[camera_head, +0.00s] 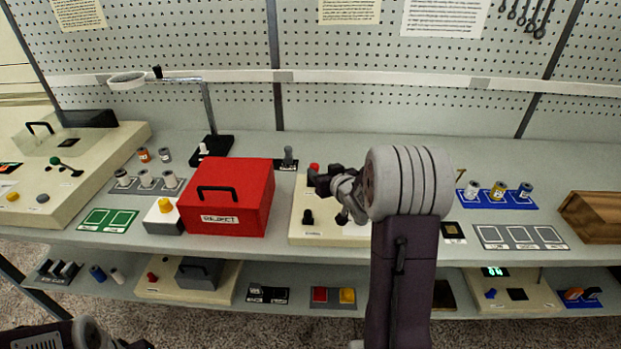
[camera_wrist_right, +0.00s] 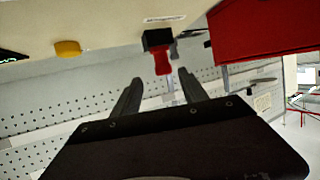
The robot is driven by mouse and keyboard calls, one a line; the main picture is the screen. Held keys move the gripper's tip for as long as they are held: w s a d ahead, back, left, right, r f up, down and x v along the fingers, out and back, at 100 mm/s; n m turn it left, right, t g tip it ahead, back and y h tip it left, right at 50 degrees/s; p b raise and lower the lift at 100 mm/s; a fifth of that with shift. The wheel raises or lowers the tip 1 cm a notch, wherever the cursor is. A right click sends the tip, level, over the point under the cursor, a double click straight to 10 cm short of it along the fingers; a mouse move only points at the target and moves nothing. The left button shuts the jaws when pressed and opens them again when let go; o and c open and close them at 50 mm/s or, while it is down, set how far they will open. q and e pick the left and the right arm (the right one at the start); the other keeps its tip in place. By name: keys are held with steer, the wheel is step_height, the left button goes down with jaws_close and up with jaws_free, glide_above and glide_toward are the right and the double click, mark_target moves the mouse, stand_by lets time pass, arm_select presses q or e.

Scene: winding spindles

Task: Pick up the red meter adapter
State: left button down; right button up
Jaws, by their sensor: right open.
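A small red block (camera_head: 319,294) lies beside a yellow block (camera_head: 347,296) on a dark holder on the lower shelf. Another red piece, a red lever (camera_head: 314,167), stands on a cream device on the upper shelf. It shows on a black base in the right wrist view (camera_wrist_right: 161,62). I cannot tell which red piece is the meter adapter. My right gripper (camera_head: 322,183) is over the cream device, close to the red lever. In the wrist view its fingers (camera_wrist_right: 160,90) are apart with nothing held between them. My left gripper (camera_head: 135,344) is at the bottom left edge, mostly cut off.
A red reject box (camera_head: 226,222) stands left of the cream device (camera_head: 322,235). A blue rack with spools (camera_head: 490,202) and a wooden box (camera_head: 590,215) are to the right. The upper shelf overhangs the lower one, which holds a device with a grey box (camera_head: 200,274). A pegboard closes the back.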

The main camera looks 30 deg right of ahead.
mark_target(317, 168)
steer(key=x, duration=0.3)
steer(key=shift+w+a, duration=0.25)
steer(key=shift+w, duration=0.15)
steer(key=shift+w+d+f, duration=0.2)
steer(key=shift+w+f, duration=0.05)
steer(key=x, duration=0.4)
steer(key=shift+w+a, duration=0.1)
steer(key=shift+a, duration=0.1)
steer(key=shift+w+d+f, duration=0.1)
steer(key=shift+w+f, duration=0.05)
steer(key=shift+w, duration=0.15)
steer(key=shift+s, duration=0.15)
steer(key=c, duration=0.4)
jaws_close()
